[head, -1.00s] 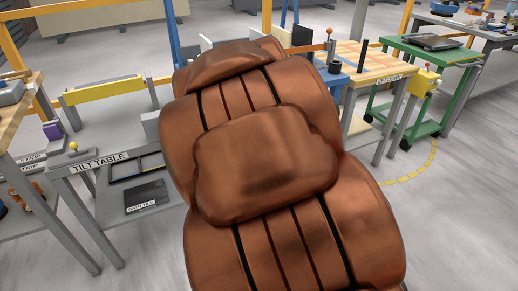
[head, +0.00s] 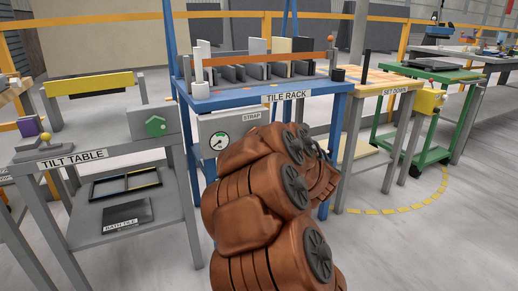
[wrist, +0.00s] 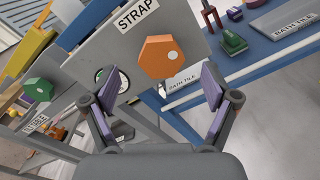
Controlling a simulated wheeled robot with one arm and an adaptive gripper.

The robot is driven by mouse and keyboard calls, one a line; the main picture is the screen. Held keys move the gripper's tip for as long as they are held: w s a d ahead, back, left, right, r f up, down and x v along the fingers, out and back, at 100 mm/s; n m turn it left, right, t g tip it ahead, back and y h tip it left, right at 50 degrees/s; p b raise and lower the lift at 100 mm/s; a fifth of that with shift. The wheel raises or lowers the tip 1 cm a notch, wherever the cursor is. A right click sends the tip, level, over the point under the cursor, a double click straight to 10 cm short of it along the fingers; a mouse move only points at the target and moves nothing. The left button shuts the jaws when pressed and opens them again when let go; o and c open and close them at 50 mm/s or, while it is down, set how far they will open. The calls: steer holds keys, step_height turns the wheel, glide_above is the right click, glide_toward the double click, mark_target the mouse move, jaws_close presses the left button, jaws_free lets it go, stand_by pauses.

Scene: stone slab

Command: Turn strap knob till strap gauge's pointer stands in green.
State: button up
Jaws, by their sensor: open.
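The strap panel (head: 228,128), a grey plate labelled STRAP, hangs under the front of the tile rack. Its round strap gauge (head: 219,141) has a white dial with some green; the pointer is too small to read. My arm covers the panel's right part in the head view. In the wrist view the strap knob (wrist: 158,57) is an orange hexagon with a pale dot, on the panel (wrist: 105,48). My gripper (wrist: 163,80) is open and empty, its fingers spread to either side below the knob, apart from it. The gauge (wrist: 99,76) is mostly hidden behind the left finger.
The blue tile rack (head: 262,94) holds upright tiles. The tilt table (head: 95,150) stands left, with a green hexagonal knob (head: 155,127). The set-down table (head: 385,80) and a green cart (head: 435,120) stand right. Open floor (head: 430,245) lies at the lower right.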

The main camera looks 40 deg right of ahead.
steer(key=shift+n+y, duration=0.3)
steer(key=shift+n, duration=0.1)
steer(key=shift+b+x, duration=1.35)
steer(key=shift+x, duration=2.5)
steer(key=shift+f, duration=0.15)
steer(key=shift+c, duration=0.4)
